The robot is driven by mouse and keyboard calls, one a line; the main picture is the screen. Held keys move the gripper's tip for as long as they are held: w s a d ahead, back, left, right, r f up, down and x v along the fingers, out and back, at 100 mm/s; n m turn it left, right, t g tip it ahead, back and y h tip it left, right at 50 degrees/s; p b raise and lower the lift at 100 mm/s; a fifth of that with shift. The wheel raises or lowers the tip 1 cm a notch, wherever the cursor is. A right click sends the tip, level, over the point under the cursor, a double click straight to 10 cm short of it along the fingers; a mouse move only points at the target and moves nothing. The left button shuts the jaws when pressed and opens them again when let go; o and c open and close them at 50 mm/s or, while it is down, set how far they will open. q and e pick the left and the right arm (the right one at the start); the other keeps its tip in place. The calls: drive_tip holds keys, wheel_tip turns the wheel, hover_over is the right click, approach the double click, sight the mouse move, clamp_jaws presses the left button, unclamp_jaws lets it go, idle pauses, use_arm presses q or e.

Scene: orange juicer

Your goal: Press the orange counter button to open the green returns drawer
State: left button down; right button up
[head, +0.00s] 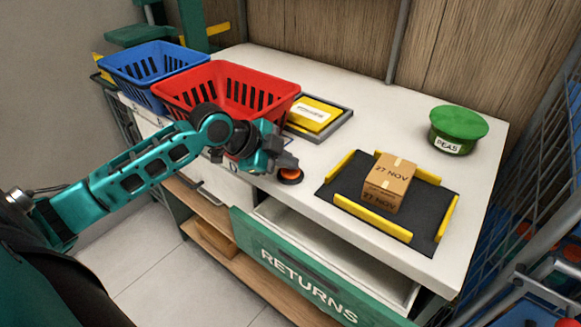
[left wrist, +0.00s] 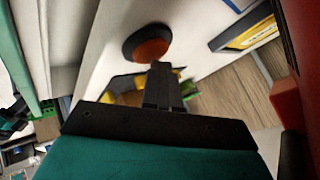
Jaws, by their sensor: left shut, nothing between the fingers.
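The orange button (head: 290,174) sits in a black round base near the front edge of the white counter. It also shows in the left wrist view (left wrist: 152,48). My left gripper (head: 288,164) is shut and empty, its fingertips right beside the button in the head view. In the left wrist view the closed fingers (left wrist: 160,72) point toward the button; I cannot tell whether they touch it. The green returns drawer (head: 262,238), lettered RETURNS, stands pulled out below the counter, with its pale inside showing. My right gripper is not in view.
A red basket (head: 215,85) and a blue basket (head: 150,62) stand at the counter's left. A yellow packet (head: 312,112) lies in a grey tray. A black mat (head: 335,187) with yellow rails bears a small box (head: 388,182).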

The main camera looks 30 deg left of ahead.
sight(287, 173)
use_arm(q)
drive_tip(key=shift+r+p, duration=0.9)
drive_tip(key=shift+r, duration=2.6)
